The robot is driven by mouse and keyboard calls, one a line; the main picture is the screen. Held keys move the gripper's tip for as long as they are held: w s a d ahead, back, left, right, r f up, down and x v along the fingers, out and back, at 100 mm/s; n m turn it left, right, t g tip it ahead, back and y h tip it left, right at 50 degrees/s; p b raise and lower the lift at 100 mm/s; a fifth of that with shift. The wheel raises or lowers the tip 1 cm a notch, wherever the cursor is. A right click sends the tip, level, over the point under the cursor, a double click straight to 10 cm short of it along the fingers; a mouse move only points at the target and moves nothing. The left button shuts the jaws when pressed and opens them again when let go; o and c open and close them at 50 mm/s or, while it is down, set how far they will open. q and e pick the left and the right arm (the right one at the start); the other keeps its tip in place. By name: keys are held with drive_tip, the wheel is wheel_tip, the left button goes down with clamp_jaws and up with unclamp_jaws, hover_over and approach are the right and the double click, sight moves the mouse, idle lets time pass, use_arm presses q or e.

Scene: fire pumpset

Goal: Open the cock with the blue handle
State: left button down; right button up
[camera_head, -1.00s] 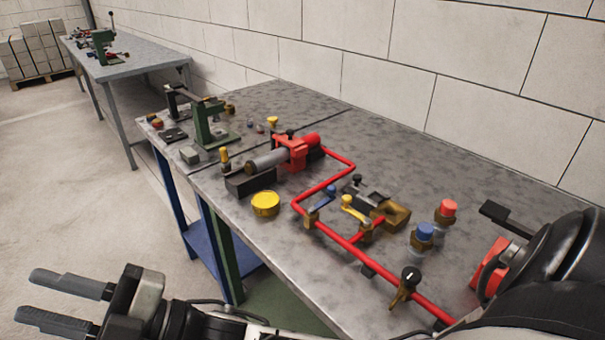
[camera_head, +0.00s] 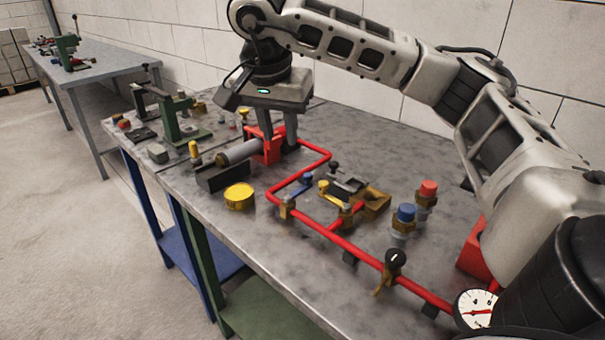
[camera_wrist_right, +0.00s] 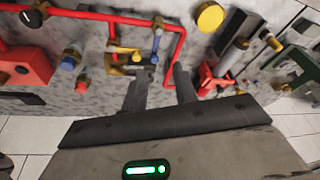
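The cock with the blue handle (camera_head: 303,182) sits on the red pipe (camera_head: 352,247) at the near side of the workbench. Its blue lever also shows in the right wrist view (camera_wrist_right: 155,46), above and between the finger ends. My right gripper (camera_head: 279,138) points down over the bench, near the red pump body, beyond and slightly left of the blue handle. In the right wrist view its two fingers (camera_wrist_right: 160,84) are apart with nothing between them. It does not touch the blue handle. My left gripper is out of view.
A cock with a yellow handle (camera_head: 327,188) stands just right of the blue one. A blue-capped fitting (camera_head: 405,213), a red-capped fitting (camera_head: 428,187) and a black-knobbed valve (camera_head: 395,259) are further right. A yellow round cap (camera_head: 239,196) lies left. Bare bench top lies in front.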

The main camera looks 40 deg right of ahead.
sight(307, 174)
drive_tip(key=shift+h, duration=0.6)
drive_tip(key=d+b+x, duration=0.1)
drive_tip(key=x, duration=0.4)
drive_tip(key=d+b+x, duration=0.1)
drive_tip(key=x, duration=0.4)
drive_tip(key=d+r+b+x, duration=0.1)
drive_tip(key=x, duration=0.4)
drive_tip(key=shift+d, duration=0.15)
clamp_jaws()
drive_tip(key=shift+w, duration=0.1)
